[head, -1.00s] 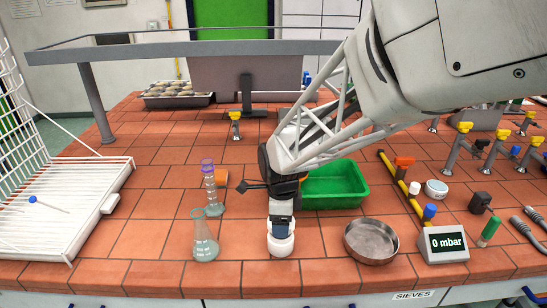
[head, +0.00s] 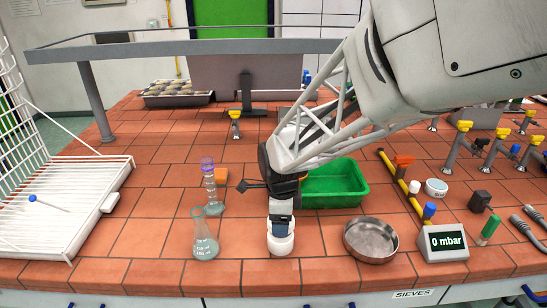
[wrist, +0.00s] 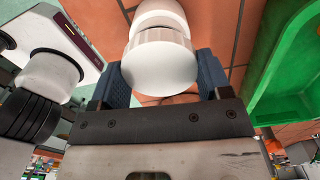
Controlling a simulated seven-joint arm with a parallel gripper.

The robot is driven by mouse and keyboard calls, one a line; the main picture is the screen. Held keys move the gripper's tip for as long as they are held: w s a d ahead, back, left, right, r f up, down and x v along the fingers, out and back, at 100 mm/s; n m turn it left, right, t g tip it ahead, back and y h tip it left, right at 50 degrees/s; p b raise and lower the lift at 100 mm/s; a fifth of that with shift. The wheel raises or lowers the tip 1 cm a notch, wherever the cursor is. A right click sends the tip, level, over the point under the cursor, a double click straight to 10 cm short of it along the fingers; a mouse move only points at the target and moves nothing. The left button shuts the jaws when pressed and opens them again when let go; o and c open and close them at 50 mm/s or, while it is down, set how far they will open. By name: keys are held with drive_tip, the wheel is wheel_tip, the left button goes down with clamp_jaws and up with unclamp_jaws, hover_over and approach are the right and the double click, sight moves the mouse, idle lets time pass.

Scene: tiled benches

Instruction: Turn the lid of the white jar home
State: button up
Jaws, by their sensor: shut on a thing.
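The white jar (head: 280,245) stands upright on the tiled bench near its front edge. Its white ribbed lid (wrist: 160,62) fills the space between my fingers in the wrist view, with the jar body (wrist: 158,18) beyond it. My gripper (head: 281,228) points down over the jar from above. Its two dark blue fingers are shut on the lid from opposite sides, and the grip also shows in the wrist view (wrist: 161,82). My fingers cover part of the lid in the head view. I cannot tell whether any gap is left under the lid.
A conical flask (head: 205,238) and a cylinder with a purple top (head: 210,185) stand left of the jar. A metal sieve pan (head: 371,240) and a pressure display (head: 442,243) are to the right. A green tray (head: 335,186) lies close behind my gripper.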

drive_tip(key=shift+f, duration=1.35)
idle(0.6)
drive_tip(key=o, duration=0.4)
drive_tip(key=c, duration=0.4)
drive_tip(key=shift+f, duration=0.1)
drive_tip(key=shift+m, duration=0.3)
drive_tip(key=shift+m, duration=2)
drive_tip(key=shift+m, duration=2.3)
